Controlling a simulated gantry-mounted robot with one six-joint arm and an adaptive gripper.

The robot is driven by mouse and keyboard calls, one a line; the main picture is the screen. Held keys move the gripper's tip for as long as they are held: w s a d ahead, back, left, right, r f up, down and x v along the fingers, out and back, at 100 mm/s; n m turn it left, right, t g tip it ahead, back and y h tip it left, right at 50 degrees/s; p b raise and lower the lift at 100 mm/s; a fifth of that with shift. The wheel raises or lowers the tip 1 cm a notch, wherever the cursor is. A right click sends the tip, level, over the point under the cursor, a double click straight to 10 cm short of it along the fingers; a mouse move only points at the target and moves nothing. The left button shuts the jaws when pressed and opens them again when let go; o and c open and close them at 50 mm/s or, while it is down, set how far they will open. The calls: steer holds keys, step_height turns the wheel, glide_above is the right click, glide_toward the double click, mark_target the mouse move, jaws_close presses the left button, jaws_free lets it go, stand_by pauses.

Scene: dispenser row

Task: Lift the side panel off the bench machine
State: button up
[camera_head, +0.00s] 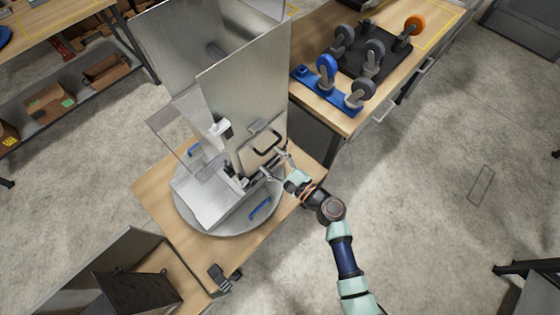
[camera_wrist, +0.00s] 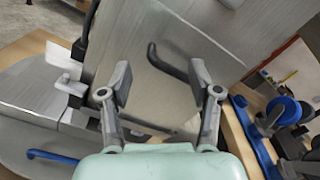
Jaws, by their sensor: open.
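The bench machine (camera_head: 215,200) stands on a round grey base, with tall metal sheets rising from it. The side panel (camera_head: 255,158) is a flat metal plate low on its right face, with a black bar handle (camera_head: 267,137). In the wrist view the panel (camera_wrist: 150,100) fills the middle, and the handle (camera_wrist: 168,65) runs diagonally beyond and between my fingertips. My gripper (camera_head: 277,164) is open in front of the panel, close to the handle. In the wrist view my gripper (camera_wrist: 162,82) has its fingers wide apart with nothing between them; whether they touch the panel cannot be told.
Blue handles (camera_head: 260,208) sit on the round base (camera_head: 235,228). A bench behind right holds caster wheels on a blue bracket (camera_head: 335,92) and a black plate (camera_head: 350,52). A dark metal box (camera_head: 135,290) stands front left. Open floor (camera_head: 430,190) lies to the right.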

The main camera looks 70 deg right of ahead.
mark_target(264, 154)
steer(key=x, duration=0.4)
steer(key=shift+w+d, duration=0.1)
steer(key=shift+w, duration=0.2)
jaws_close()
steer(key=shift+s+r, duration=0.1)
steer(key=shift+r, duration=0.05)
steer(key=shift+r+p, duration=1.5)
steer(key=shift+r, duration=0.05)
